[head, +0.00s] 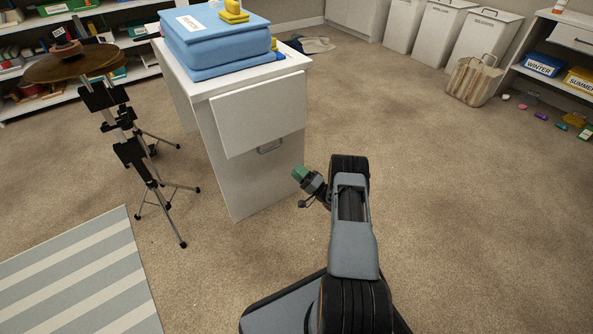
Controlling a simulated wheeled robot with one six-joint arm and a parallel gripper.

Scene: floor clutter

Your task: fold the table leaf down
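The white table (240,185) stands left of centre, a cabinet-like body with a white top. Its leaf (258,112) is a flat white panel joined along the top's near edge. It slopes downward in front of the body; I cannot tell its exact angle. A grey bar handle (269,147) shows just below the leaf's lower edge. My gripper (301,174) is right of the table's lower front, apart from the handle in the picture. A green piece shows at its tip; whether it is a fingertip or a held thing is unclear. The finger gap is not visible.
Blue folded bedding (215,45) with a yellow item (235,12) lies on the tabletop. A striped rug (80,280) lies at lower left. Carpet right of my arm is clear.

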